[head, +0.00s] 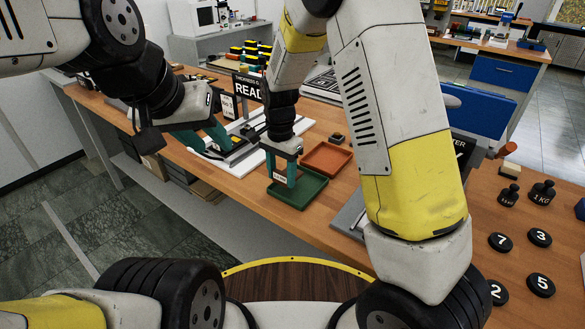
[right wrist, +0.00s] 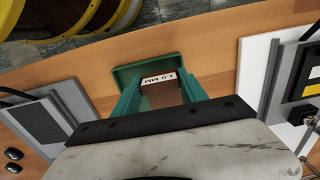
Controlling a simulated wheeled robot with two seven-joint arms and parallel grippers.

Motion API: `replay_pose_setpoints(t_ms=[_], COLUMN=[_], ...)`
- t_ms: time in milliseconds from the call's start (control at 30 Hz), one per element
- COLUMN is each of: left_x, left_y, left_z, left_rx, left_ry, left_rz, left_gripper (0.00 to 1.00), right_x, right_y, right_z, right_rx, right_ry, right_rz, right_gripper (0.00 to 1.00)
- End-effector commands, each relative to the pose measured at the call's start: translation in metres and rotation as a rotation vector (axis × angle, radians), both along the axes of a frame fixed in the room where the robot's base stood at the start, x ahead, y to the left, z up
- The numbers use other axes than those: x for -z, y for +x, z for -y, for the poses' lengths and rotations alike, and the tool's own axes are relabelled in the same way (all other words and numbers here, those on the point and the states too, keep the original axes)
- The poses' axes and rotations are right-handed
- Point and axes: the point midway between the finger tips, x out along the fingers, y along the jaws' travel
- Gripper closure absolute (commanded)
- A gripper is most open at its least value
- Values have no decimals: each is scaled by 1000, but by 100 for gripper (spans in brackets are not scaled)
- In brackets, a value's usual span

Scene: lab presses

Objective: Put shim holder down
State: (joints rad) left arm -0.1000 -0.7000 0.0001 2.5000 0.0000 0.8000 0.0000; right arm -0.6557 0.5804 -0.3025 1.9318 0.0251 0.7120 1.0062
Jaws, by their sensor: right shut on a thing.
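My right gripper (head: 284,181) points down over the green tray (head: 308,194) and is shut on the shim holder. In the right wrist view, the shim holder (right wrist: 160,94) is a small brown block with a white "1.0 MM" label, between the green fingers of the right gripper (right wrist: 159,82). The green tray (right wrist: 122,74) shows behind it. I cannot tell whether the holder touches the tray floor. My left gripper (head: 204,139) is to the left, its green fingers spread apart, near the white-based device with the "READ" display (head: 249,87). It looks empty.
An orange-brown tray (head: 326,158) lies just behind the green one, with a small dark block (head: 337,138) beside it. Black numbered discs (head: 540,237) and weights (head: 543,191) stand at the right. The table's front edge runs close to the green tray.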

Motion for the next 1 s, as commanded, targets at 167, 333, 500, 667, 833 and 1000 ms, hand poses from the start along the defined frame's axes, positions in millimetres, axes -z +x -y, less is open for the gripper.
replay_pose_setpoints(t_ms=[167, 333, 500, 667, 833, 1000], left_x=[0, 0, 0, 0, 0, 0], left_y=[0, 0, 0, 0, 0, 0], left_z=[0, 0, 0, 0, 0, 0], left_rx=[0, 0, 0, 0, 0, 0], left_ry=[0, 0, 0, 0, 0, 0], left_rz=[0, 0, 0, 0, 0, 0], left_gripper=[64, 64, 64, 64, 64, 64], right_x=[2, 3, 32, 39, 39, 41], right_y=[2, 4, 3, 4, 4, 4], right_z=[17, 32, 31, 30, 30, 30], right_rx=[0, 2, -2, -3, -2, -2], right_ry=[0, 0, -2, 1, 0, 1], right_rz=[-1, -1, -4, -1, -1, -1], right_gripper=[90, 90, 90, 90, 90, 36])
